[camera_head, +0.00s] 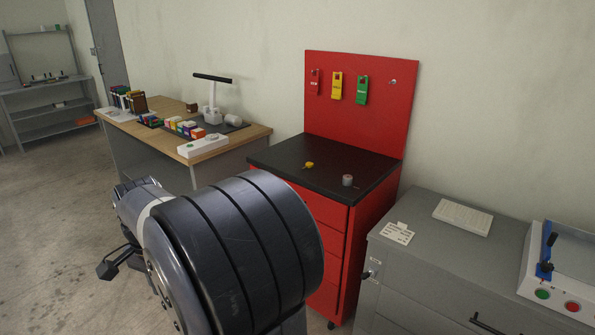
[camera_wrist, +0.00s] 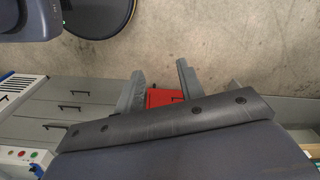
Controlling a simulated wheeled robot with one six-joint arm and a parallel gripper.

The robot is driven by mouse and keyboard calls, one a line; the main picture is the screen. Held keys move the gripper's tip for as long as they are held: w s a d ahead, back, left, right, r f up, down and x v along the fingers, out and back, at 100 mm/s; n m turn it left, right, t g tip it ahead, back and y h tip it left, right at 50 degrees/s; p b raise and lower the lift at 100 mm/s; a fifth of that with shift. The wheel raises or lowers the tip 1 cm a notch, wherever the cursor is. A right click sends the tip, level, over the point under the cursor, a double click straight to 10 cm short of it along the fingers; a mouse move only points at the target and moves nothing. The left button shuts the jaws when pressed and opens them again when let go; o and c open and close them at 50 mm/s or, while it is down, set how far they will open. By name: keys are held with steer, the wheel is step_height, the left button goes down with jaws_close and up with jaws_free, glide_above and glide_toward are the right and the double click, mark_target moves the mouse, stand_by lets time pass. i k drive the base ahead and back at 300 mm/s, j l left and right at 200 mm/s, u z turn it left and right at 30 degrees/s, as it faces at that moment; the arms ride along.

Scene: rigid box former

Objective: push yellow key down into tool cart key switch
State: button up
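The yellow key (camera_head: 309,165) lies on the black top of the red tool cart (camera_head: 278,157), left of the middle. A small round grey piece with a reddish top (camera_head: 347,180) stands to its right on the same top; it may be the key switch, but it is too small to tell. In the wrist view my gripper (camera_wrist: 160,72) has its two grey fingers apart with nothing between them. A red patch of the cart (camera_wrist: 163,97) shows behind the fingers. The key does not show in the wrist view.
A red back panel (camera_head: 360,125) on the cart holds red, yellow and green tags. A grey cabinet (camera_head: 410,265) stands close on the right. A wooden-topped bench (camera_head: 245,137) with several items stands on the left. Bare concrete floor (camera_head: 60,200) lies far left.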

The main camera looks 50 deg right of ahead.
mark_target(347, 180)
steer(key=z, duration=0.5)
steer(key=i+z, duration=0.15)
steer(key=z, duration=0.8)
steer(key=i+z, duration=0.15)
steer(key=z, duration=0.35)
steer(key=i+j+z, duration=0.75)
steer(key=j+z, duration=0.25)
steer(key=i+j+z, duration=0.25)
steer(key=j, duration=0.25)
steer(key=j+z, duration=0.2)
steer(key=j, duration=0.15)
steer(key=i+j, duration=0.1)
steer(key=j, duration=0.4)
steer(key=i+j, duration=0.1)
steer(key=j, duration=0.35)
steer(key=i+j, duration=0.1)
steer(key=j, duration=0.4)
steer(key=i+j+z, duration=0.1)
steer(key=j, duration=0.35)
